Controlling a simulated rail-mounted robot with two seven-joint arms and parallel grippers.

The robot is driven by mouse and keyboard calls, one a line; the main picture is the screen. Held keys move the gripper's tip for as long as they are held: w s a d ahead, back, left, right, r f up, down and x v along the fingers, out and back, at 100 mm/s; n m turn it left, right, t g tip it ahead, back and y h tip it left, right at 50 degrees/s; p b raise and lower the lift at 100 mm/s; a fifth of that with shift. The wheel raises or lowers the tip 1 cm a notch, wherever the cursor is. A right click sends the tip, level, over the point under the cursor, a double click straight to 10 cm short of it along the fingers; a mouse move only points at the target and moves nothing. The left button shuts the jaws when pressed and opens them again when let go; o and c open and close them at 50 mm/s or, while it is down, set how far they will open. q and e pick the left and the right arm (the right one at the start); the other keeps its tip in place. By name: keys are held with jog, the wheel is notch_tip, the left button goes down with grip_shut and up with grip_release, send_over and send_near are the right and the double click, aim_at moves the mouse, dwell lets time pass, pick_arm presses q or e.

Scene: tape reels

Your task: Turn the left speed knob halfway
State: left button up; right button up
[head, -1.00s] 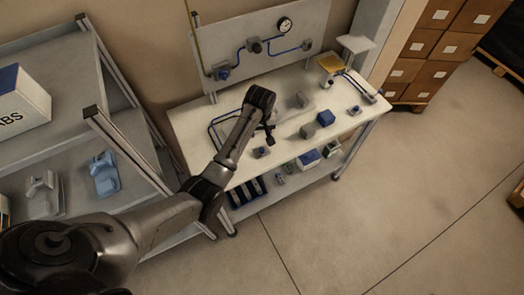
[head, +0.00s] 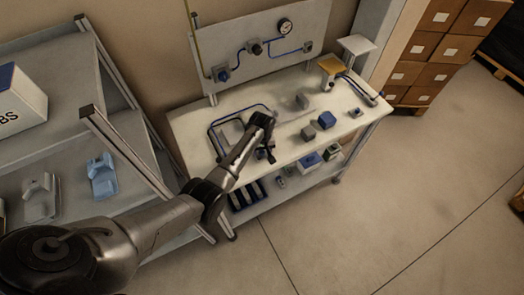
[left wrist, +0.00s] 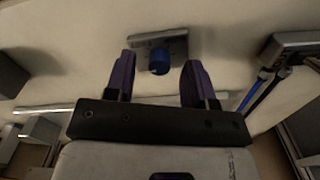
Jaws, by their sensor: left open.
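The left speed knob is a small blue knob (left wrist: 160,62) on a grey base plate (left wrist: 146,40) in the left wrist view. My left gripper (left wrist: 159,70) is open, with one dark purple finger on each side of the knob in that view. I cannot tell how far the fingertips are above it. No finger visibly touches the knob. In the head view my left gripper (head: 268,153) points down over the front left of the white table (head: 190,122). There the arm and gripper largely hide the knob. My right gripper is not in view.
Grey and blue blocks (head: 326,120) stand between. A panel with a gauge (head: 285,26) rises behind. A grey shelf rack (head: 60,110) is at left. A lower shelf holds several bins.

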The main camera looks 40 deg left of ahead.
pick_arm(q)
jog(key=shift+f, duration=0.5)
jog(key=shift+c, duration=0.2)
grip_shut()
